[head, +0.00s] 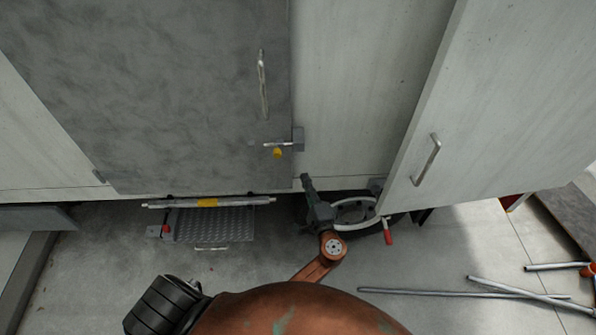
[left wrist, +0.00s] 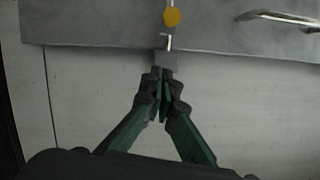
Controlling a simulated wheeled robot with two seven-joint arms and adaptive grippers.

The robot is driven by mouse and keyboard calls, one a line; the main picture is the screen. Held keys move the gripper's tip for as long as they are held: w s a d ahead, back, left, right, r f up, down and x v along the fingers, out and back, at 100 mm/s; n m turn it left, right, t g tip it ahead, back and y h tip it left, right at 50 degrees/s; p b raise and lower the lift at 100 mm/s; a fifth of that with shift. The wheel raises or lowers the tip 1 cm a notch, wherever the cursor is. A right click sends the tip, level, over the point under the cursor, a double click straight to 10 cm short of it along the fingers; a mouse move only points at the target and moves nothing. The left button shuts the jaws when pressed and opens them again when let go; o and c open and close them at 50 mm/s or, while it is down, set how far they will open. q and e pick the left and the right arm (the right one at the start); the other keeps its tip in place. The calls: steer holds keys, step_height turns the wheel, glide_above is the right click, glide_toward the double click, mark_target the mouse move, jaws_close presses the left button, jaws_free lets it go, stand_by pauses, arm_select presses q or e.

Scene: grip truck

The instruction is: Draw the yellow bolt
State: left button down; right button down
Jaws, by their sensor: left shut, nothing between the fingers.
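The bolt is a thin metal rod with a yellow knob (head: 277,153) at the lower right corner of a dark grey door (head: 190,90). The rod reaches a grey bracket (head: 299,138) on the light panel beside the door. In the left wrist view, the yellow knob (left wrist: 172,18) is near the top edge and the bracket (left wrist: 166,61) is just beyond my fingertips. My left gripper (head: 306,178) is shut and empty, below the bracket in the head view. Its fingertips (left wrist: 163,80) overlap the bracket's edge; contact cannot be told. My right gripper is not in view.
A metal door handle (head: 263,84) is above the bolt. A light door (head: 480,110) stands angled at right. Below are a metal step (head: 212,226), a bar with a yellow band (head: 207,203) and a pale ring (head: 354,200). Metal rods (head: 440,293) lie on the floor.

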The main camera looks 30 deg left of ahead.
arm_select(q)
steer(key=p+x, duration=0.3)
steer(key=x, duration=0.5)
steer(key=shift+w+a+r, duration=0.15)
steer(key=shift+w+a, duration=0.1)
steer(key=a, duration=0.1)
steer(key=s+a+p, duration=0.1)
steer(key=a+p, duration=0.1)
steer(key=shift+s+a+r, duration=0.2)
steer(key=shift+s+a, duration=0.1)
steer(key=shift+s, duration=0.1)
